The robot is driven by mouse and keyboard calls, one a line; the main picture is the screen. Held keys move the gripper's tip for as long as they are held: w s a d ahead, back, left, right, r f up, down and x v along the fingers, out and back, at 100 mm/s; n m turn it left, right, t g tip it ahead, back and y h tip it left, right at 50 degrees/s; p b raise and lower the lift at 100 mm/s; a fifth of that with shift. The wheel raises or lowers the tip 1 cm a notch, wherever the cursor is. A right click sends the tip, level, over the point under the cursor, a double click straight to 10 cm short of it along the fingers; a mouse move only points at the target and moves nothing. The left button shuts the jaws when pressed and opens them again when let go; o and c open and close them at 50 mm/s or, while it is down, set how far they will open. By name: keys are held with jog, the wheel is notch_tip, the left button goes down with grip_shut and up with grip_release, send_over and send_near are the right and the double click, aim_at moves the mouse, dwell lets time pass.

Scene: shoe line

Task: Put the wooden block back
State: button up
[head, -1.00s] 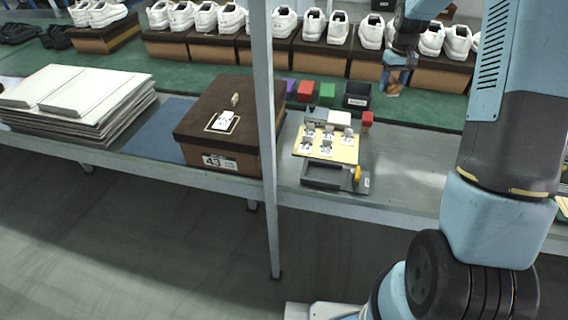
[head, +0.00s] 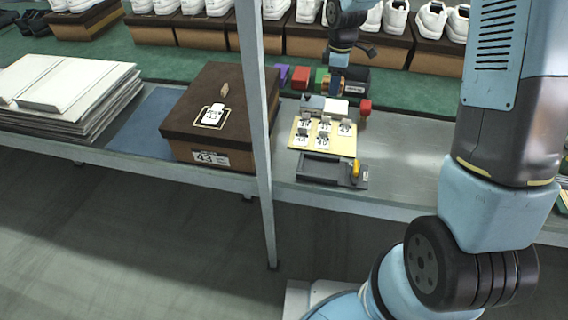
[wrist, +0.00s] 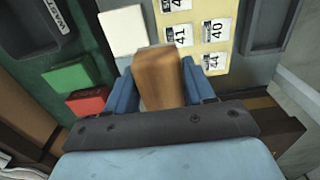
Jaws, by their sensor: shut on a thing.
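My gripper (head: 334,87) is above the back part of the workbench, in front of the dark bin in the head view. In the wrist view my gripper (wrist: 160,85) is shut on a brown wooden block (wrist: 158,72), held between its blue fingers. The block is small and partly hidden in the head view. Below it in the wrist view are the white pad (wrist: 122,30) and the yellow board (wrist: 205,12) with number tags. The block's height above them is hard to tell.
A green block (wrist: 68,78) and a red block (wrist: 88,101) lie beside the white pad. The dark bin (head: 356,82) stands behind. A grey tray (head: 320,170) lies in front. A brown shoebox (head: 215,130) and a metal post (head: 257,140) are to the left.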

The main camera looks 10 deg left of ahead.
jog(key=s+a+f+n, duration=0.1)
jog(key=s+a+n, duration=0.7)
jog(key=s, duration=0.1)
jog(key=n, duration=1)
send_over(283, 163)
notch_tip(283, 163, down, 6)
jog(key=shift+f, duration=2.75)
jog(key=o, duration=0.7)
jog(key=shift+c, duration=0.2)
notch_tip(283, 163, up, 12)
